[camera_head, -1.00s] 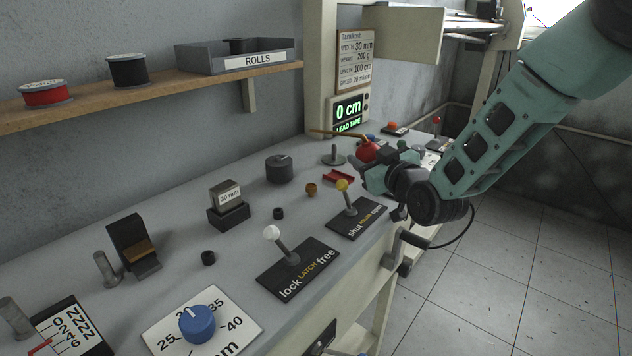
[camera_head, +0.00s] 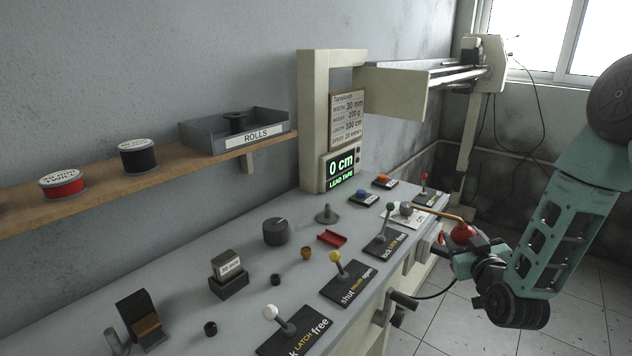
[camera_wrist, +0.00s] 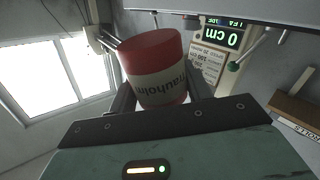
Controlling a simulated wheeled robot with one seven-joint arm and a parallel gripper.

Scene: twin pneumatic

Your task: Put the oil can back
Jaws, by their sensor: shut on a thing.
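The oil can (camera_head: 463,233) is red with a long brass spout that points left. My gripper (camera_head: 467,252) is shut on it and holds it beyond the right front edge of the bench, near the green-knobbed lever. In the wrist view the can (camera_wrist: 157,68) shows as a red cylinder with a pale printed label, between the fingers of my gripper (camera_wrist: 162,103). The can's underside and any contact below it are hidden in the head view.
A display (camera_head: 341,169) reads 0 cm. Tiled floor is open at right.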

